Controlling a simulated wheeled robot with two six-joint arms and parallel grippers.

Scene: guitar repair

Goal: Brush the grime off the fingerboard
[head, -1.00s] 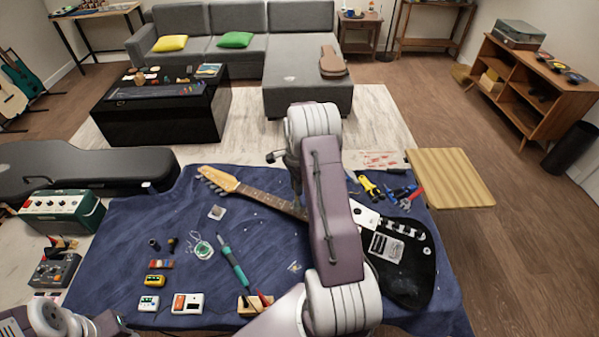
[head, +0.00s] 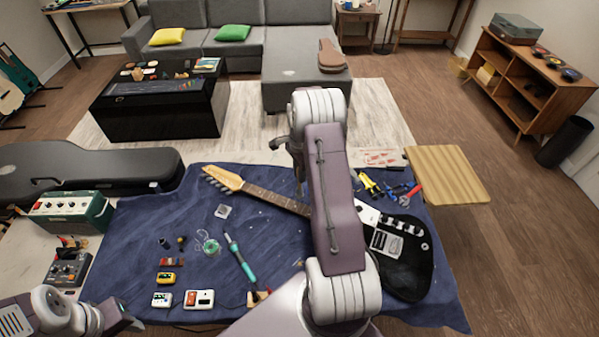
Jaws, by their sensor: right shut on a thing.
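The electric guitar lies across the blue mat (head: 130,235), its black body (head: 410,270) at the right and its headstock (head: 224,179) pointing up-left. The dark fingerboard (head: 272,199) shows near the headstock; my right arm hides its body end. My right gripper (head: 299,187) points down over or just beyond the neck, largely hidden behind its own arm. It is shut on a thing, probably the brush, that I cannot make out. Contact with the strings or fingerboard cannot be told. My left gripper (head: 128,322) is low at the left, partly seen, its jaws unclear.
Pliers and other hand tools (head: 385,188) lie beyond the guitar body. A soldering iron (head: 240,258), a solder coil (head: 208,243) and several pedals (head: 199,299) lie in front of the neck. A black case (head: 90,170) and green amplifier (head: 70,212) stand at left.

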